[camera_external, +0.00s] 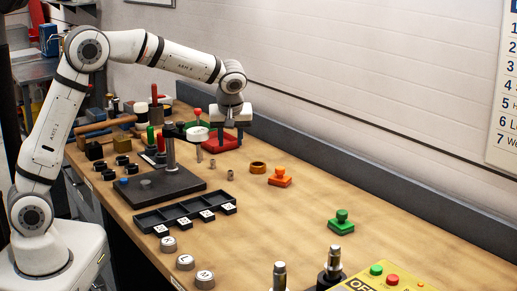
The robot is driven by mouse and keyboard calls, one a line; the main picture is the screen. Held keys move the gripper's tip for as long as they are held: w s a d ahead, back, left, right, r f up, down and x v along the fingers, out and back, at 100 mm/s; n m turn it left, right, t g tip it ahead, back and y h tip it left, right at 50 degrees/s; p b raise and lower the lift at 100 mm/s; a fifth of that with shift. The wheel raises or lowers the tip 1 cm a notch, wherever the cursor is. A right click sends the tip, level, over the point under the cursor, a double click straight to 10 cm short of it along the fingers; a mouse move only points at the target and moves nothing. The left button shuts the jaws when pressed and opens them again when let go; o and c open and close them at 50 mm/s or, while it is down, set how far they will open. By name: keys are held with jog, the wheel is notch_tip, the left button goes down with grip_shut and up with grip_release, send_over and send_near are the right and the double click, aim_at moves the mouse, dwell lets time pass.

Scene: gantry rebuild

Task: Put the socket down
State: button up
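My gripper (231,137) points down over the far part of the bench, at the red block (217,147). Several short grey metal cylinders that look like sockets stand on the bench: one marked cylinder (168,244), a second (185,262) and a third (205,279) at the front edge. Two smaller grey pieces, one nearer the gripper (212,163) and one to its right (230,175), stand apart from it. I cannot tell which one is the task's socket.
A black tray (178,217) with labelled compartments lies mid-bench, beside a dark plate with a post (171,155). An orange knobbed block (280,177), a green one (341,221) and a yellow button panel (375,283) lie to the right. Bare wood lies between them.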

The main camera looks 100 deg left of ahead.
jog(key=shift+d+r, duration=0.1)
jog(key=shift+d, duration=0.05)
jog(key=d+r+m+t+h, duration=0.1)
jog(key=d+r+m, duration=0.15)
jog(key=d, duration=0.45)
jog(key=d+r+m+t, duration=0.1)
jog(key=d+m, duration=0.3)
jog(key=d, duration=0.4)
jog(key=s+d+f+m+t+h, duration=0.1)
jog(key=s+d+f+m, duration=0.1)
jog(key=s+d+m, duration=0.5)
jog(key=s+d+f+m+h, duration=0.2)
jog(key=s+d+m, duration=0.5)
jog(key=d, duration=1)
jog(key=s, duration=0.3)
jog(key=shift+s+d+t, duration=0.2)
jog(key=shift+d+t, duration=0.2)
jog(key=shift+m, duration=0.25)
